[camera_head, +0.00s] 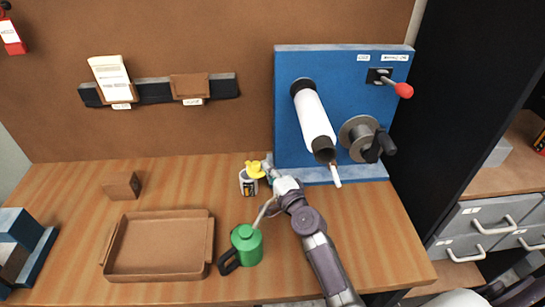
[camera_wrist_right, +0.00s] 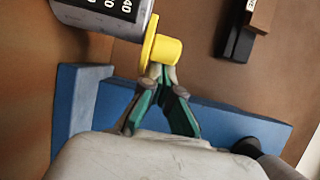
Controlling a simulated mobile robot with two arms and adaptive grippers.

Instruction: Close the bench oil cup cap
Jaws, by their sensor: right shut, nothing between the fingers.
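The oil cup (camera_head: 248,185) is a small pale cup with a dark label, standing on the bench near the back middle. Its yellow cap (camera_head: 255,169) shows at the top of the cup. In the right wrist view the cup (camera_wrist_right: 100,17) is at the upper left and the yellow cap (camera_wrist_right: 165,49) is beside it. My right gripper (camera_head: 267,170) is at the cap's right side; in the wrist view its closed fingertips (camera_wrist_right: 161,73) are right at the cap, with nothing held between them. I cannot tell whether the cap is fully seated. My left gripper is not in view.
A green oil can (camera_head: 246,247) stands close to my right arm, its spout pointing towards the gripper. A brown tray (camera_head: 110,257) and small brown block (camera_head: 122,186) lie to the left. The blue loom panel (camera_head: 345,62) with roller and crank stands behind right.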

